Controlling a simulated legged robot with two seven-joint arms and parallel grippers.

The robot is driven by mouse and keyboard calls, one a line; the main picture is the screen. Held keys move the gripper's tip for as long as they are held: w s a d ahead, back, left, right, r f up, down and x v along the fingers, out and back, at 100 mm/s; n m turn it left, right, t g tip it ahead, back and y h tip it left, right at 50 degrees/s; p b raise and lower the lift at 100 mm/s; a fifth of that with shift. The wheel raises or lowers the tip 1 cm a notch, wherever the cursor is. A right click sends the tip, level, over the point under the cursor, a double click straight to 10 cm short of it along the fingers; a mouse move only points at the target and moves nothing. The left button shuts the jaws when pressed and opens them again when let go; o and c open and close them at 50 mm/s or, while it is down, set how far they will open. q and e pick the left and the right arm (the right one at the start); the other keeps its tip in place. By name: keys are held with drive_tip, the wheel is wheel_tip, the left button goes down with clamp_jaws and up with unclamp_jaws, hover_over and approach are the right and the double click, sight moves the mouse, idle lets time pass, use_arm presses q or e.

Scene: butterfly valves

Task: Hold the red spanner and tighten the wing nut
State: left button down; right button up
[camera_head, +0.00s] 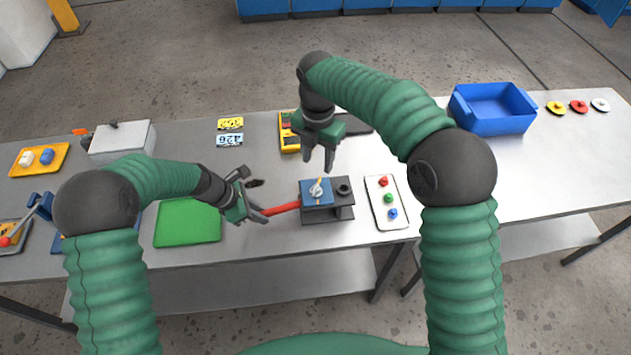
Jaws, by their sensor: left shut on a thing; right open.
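The red spanner (283,208) lies level above the table, with its right end at the blue-topped grey block. My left gripper (257,212) is shut on the spanner's left end. The wing nut (316,190) is small and pale and sits on the blue top (325,197) of the dark grey block (340,212). Whether the spanner's right end touches the bolt under the block's top is hidden. My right gripper (319,160) is open and empty, pointing down just above and behind the wing nut, apart from it.
A yellow multimeter (289,137) is behind. A green mat (188,222) lies left, a blue bin (493,108) at the back right. The table's right part is mostly clear.

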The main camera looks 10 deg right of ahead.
sight(316, 186)
drive_tip(key=f, duration=0.3)
drive_tip(key=f+n, duration=0.1)
drive_tip(key=f, duration=0.3)
drive_tip(key=w+f+n, duration=0.1)
drive_tip(key=f, duration=0.3)
drive_tip(key=shift+a+f, duration=0.15)
drive_tip(key=shift+f, duration=0.05)
